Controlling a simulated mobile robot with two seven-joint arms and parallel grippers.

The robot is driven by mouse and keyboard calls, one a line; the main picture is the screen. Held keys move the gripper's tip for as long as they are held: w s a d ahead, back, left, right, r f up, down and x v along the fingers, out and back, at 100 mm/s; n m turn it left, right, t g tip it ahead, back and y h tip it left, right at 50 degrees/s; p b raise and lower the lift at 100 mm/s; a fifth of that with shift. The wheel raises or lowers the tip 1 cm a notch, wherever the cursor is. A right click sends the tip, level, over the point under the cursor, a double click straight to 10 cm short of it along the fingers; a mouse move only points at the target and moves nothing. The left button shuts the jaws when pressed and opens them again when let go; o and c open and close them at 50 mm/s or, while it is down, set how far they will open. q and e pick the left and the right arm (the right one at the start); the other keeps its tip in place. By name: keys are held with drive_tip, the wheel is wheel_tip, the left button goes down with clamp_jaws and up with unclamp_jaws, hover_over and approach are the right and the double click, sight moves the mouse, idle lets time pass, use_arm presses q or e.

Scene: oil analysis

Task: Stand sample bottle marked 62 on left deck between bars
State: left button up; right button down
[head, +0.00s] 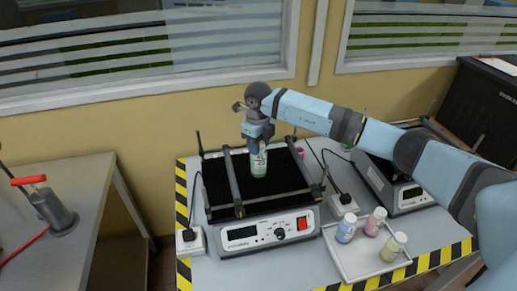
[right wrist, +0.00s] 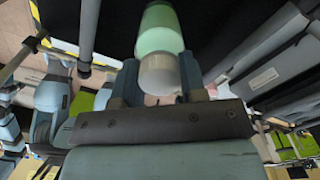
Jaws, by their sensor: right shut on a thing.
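My right gripper (head: 257,141) is shut on a green sample bottle (head: 259,164) near its cap. The bottle is upright over the black left deck (head: 222,190), between the two dark bars, the left bar (head: 232,178) and the right bar (head: 299,165). I cannot tell whether its base touches the deck. A dark marking on its label is too small to read surely. The right wrist view shows the green bottle (right wrist: 160,32) with its pale cap between the fingers (right wrist: 158,88). My left gripper is not in view.
A white tray (head: 349,262) at the front right holds a blue bottle (head: 346,229), a pink bottle (head: 375,222) and a yellow bottle (head: 393,247). A second shaker (head: 407,198) stands to the right, partly behind my right arm. A grey cylinder with a red handle (head: 52,210) stands on the left bench.

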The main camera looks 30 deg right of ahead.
wheel_tip(320, 180, down, 2)
drive_tip(key=shift+f, duration=0.1)
drive_tip(key=shift+f, duration=0.2)
drive_tip(key=c, duration=0.7)
unclamp_jaws()
drive_tip(key=shift+r, duration=0.1)
